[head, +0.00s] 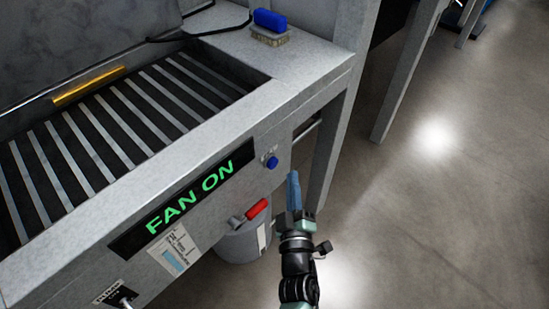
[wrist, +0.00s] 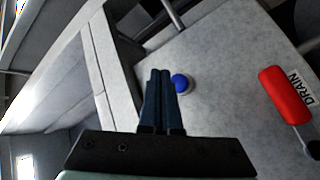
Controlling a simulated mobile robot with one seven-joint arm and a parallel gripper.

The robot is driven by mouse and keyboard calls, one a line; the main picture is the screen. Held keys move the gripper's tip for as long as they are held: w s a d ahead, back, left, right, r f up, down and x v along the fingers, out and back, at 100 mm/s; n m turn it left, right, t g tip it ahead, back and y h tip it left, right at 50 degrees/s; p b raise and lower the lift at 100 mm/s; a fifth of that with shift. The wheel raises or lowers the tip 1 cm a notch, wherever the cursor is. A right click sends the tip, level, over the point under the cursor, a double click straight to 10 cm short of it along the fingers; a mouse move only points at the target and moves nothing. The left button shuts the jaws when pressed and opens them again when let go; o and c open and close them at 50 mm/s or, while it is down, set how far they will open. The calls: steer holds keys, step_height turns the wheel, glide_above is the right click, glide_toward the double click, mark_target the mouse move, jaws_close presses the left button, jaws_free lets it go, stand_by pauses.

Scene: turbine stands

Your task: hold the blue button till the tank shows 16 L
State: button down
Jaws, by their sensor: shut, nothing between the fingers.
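The blue button (head: 271,162) sits on the front panel of the grey stand, right of the display. It also shows in the wrist view (wrist: 181,83), just right of my fingertips. My gripper (head: 293,178) is shut and empty, to the right of the button in the head view. Whether the fingers touch the button I cannot tell; it looks apart from them. The display (head: 185,205) reads FAN ON in green. No litre reading shows on it. A grey tank-like container (head: 240,243) stands under the panel, partly hidden.
A red drain lever (head: 257,208) is below the button; it shows in the wrist view (wrist: 285,95) beside a DRAIN label. A blue-backed brush (head: 270,27) lies on the stand's top. A slatted grate (head: 110,135) fills the stand. The floor (head: 450,200) to the right is clear.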

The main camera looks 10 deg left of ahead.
steer(key=shift+s+d+p, duration=0.6)
steer(key=shift+s+d, duration=0.15)
steer(key=shift+d, duration=0.25)
stand_by(0.9)
steer(key=w+d+r+m+t+h, duration=0.2)
steer(key=r+m+t+h, duration=0.15)
steer(key=r, duration=1.45)
steer(key=w+d+r+m+t+h, duration=0.2)
steer(key=w+r+m, duration=0.15)
steer(key=r, duration=1.45)
steer(key=s+a+r+m+t+y, duration=0.1)
steer(key=s+a+r+m+t, duration=0.15)
steer(key=s+r, duration=0.85)
steer(key=s+a+r+m+t+y, duration=0.1)
steer(key=s+a+r+m+y, duration=0.15)
steer(key=s+r, duration=0.85)
steer(key=w+r+p, duration=0.2)
steer(key=r+p, duration=1.1)
steer(key=r, duration=0.1)
steer(key=w+r+p, duration=0.2)
steer(key=r+p, duration=1)
steer(key=r, duration=0.2)
steer(key=shift+r+n+h+p, duration=0.2)
steer(key=shift+n+h+p, duration=0.1)
steer(key=shift+p, duration=0.1)
steer(key=shift+f, duration=0.1)
